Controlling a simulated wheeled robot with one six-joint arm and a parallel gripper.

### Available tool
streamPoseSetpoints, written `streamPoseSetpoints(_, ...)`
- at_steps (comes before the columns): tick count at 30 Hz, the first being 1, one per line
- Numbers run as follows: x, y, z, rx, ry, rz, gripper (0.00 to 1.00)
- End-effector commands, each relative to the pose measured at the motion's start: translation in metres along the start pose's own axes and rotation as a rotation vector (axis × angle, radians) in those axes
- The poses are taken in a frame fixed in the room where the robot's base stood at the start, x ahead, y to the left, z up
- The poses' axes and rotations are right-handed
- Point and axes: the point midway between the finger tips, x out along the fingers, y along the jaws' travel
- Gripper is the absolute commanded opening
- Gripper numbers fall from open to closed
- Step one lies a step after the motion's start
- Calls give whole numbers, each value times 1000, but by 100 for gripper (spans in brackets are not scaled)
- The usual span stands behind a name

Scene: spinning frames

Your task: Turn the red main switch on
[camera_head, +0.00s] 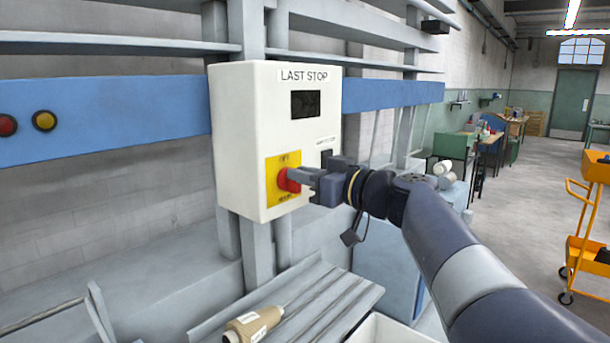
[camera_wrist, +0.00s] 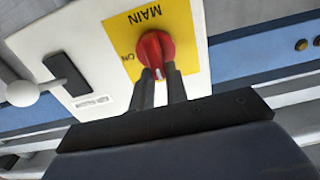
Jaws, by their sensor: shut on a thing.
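The red main switch (camera_head: 287,181) is a rotary knob on a yellow plate (camera_head: 270,187), low on the front of a white control box (camera_head: 240,130) marked "LAST STOP". My gripper (camera_head: 302,176) reaches it from the right and is shut on the knob. In the wrist view, the two dark fingers (camera_wrist: 160,88) are at the lower part of the red knob (camera_wrist: 154,50). The knob's white mark points down in that picture, between the fingers. The word "MAIN" shows above the knob and "ON" to its left; the mark is not at "ON".
A dark screen (camera_head: 306,104) and a black switch (camera_head: 327,158) are on the same box. A white ball-ended lever (camera_wrist: 22,93) shows in the wrist view. A blue rail (camera_head: 110,122) runs behind the box. A labelled spool (camera_head: 254,323) lies below.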

Motion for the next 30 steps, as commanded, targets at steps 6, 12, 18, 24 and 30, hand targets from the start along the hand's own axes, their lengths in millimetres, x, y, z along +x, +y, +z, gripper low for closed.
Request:
streamPoseSetpoints(6,0,1,1,42,0,0,0)
streamPoseSetpoints(12,0,3,3,157,1,1,0)
streamPoseSetpoints(18,0,6,4,332,0,1,0)
streamPoseSetpoints(24,0,10,4,523,0,0,0)
streamPoseSetpoints(30,0,12,6,712,0,1,0)
